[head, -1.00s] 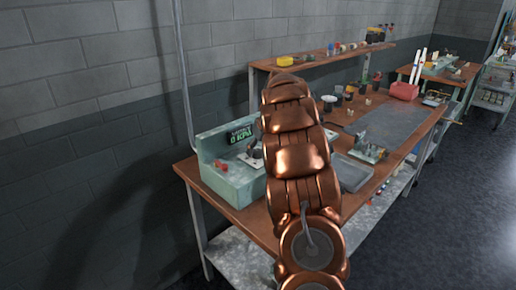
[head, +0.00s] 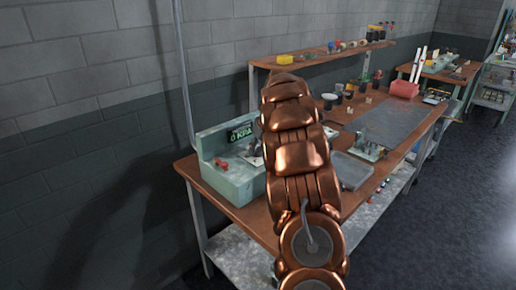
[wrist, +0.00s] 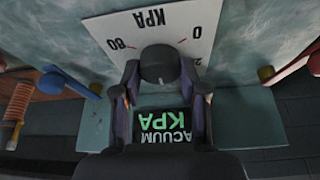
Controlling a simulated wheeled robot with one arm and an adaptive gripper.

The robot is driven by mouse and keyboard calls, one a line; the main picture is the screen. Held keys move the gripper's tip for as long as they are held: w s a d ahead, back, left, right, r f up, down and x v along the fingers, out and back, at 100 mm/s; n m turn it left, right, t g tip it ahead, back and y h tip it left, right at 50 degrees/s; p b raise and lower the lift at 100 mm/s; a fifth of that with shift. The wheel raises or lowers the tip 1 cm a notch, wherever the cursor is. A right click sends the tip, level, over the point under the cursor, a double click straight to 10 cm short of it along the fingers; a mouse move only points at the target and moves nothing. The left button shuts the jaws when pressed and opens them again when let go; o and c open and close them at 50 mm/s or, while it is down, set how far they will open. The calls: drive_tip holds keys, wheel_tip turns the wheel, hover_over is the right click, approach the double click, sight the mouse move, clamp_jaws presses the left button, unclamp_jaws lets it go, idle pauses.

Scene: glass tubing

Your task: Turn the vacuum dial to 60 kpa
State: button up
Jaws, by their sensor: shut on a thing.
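The vacuum dial (wrist: 160,64) is a dark round knob in the wrist view, on a pale scale plate (wrist: 105,32) marked KPA, with 80 and 0 readable upside down. My gripper (wrist: 161,78) has one finger on each side of the knob and is shut on it. Below the knob, the display (wrist: 165,124) shows green "KPA" and white "VACUUM" lettering, partly hidden by my gripper. In the head view, the display (head: 240,133) reads 0 KPA on the pale green vacuum unit (head: 232,188). My arm hides most of the dial there.
The unit stands at the near left end of a wooden bench (head: 262,222) by a block wall. A grey tray (head: 355,172) and small apparatus lie to the right. A raised shelf (head: 330,57) holds small items. Red and blue fittings flank the dial in the wrist view.

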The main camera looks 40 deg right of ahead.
drive_tip(key=shift+w+a+m+h, duration=0.1)
drive_tip(key=shift+m+h, duration=0.4)
drive_tip(key=shift+m, duration=0.6)
drive_tip(key=m+h, duration=0.1)
drive_tip(key=m, duration=0.2)
drive_tip(key=shift+m+g, duration=0.3)
drive_tip(key=shift+g, duration=0.1)
drive_tip(key=m+g+h+b, duration=0.1)
drive_tip(key=m, duration=0.3)
drive_tip(key=shift+w, duration=0.1)
drive_tip(key=shift+m+g+h+b, duration=0.35)
drive_tip(key=shift+m+b, duration=0.3)
drive_tip(key=shift+m, duration=0.35)
drive_tip(key=shift+r, duration=0.1)
drive_tip(key=o, duration=1.1)
